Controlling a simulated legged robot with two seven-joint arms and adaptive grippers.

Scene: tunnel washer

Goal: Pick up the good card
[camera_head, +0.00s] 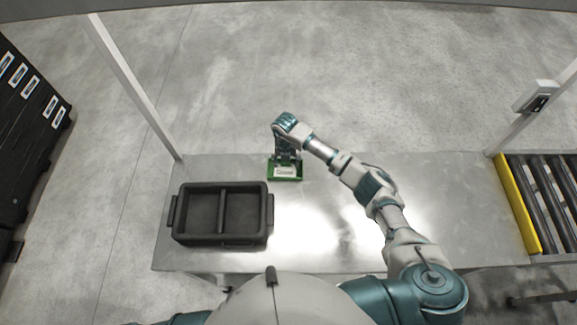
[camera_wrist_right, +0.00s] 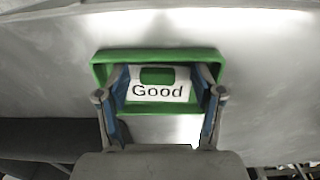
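The good card (camera_wrist_right: 157,91) is white with the word "Good" in black and a slot through which green shows. It sits in a green holder (camera_wrist_right: 160,53) on the metal table, and the card also shows small in the head view (camera_head: 285,172). My right gripper (camera_wrist_right: 160,84) is over the holder, with one blue-padded finger at each side of the card. The fingers are spread about as wide as the card; contact with its edges is not clear. In the head view the right gripper (camera_head: 286,160) points down at the holder. My left gripper is not in view.
A black two-compartment tray (camera_head: 268,211) stands on the table (camera_head: 330,235) left of the holder and looks empty. A roller conveyor with a yellow edge (camera_head: 520,205) is at the right. Black crates (camera_head: 30,130) stand at the far left. The table's right part is clear.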

